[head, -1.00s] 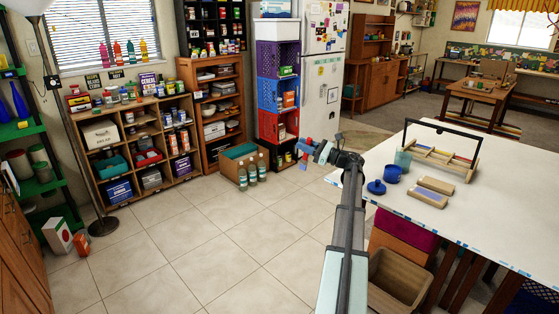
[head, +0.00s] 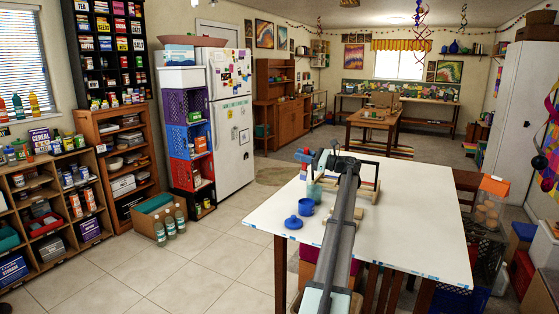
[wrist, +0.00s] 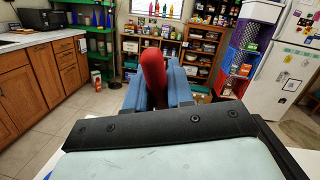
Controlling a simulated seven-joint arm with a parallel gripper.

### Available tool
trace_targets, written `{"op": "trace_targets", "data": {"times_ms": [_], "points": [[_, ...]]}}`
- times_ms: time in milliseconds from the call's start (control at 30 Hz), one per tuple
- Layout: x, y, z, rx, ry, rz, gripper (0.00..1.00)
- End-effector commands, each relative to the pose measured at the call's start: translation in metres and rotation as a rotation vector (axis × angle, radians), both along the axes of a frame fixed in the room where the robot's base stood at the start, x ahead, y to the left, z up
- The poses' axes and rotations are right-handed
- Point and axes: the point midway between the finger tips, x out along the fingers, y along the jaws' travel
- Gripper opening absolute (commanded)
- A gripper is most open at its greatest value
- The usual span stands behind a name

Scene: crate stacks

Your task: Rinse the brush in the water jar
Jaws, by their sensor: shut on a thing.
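My gripper (head: 303,158) is up over the left side of the white table in the head view. Its blue fingers are shut on a red thing, seemingly the brush (wrist: 152,72), whose rounded red end stands up between the fingers in the wrist view. The bristles cannot be made out. The water jar, seemingly the teal see-through cup (head: 313,191), stands on the table (head: 410,212) just below the gripper in the head picture. The brush looks apart from it; I cannot tell whether it is straight above.
A blue cup (head: 307,207) and a blue lid (head: 293,222) stand close in front of the jar. A wooden caddy (head: 368,190) with a dark handle is right of it, partly hidden by my arm. The table's right half is clear.

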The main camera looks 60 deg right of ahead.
Motion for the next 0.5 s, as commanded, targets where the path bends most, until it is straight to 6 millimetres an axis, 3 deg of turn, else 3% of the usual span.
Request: {"op": "trace_targets", "data": {"times_ms": [200, 500], "points": [[-0.033, -0.015, 0.000, -0.012, 0.008, -0.015, 0.00], [-0.043, -0.019, -0.004, -0.016, 0.011, -0.018, 0.00]]}}
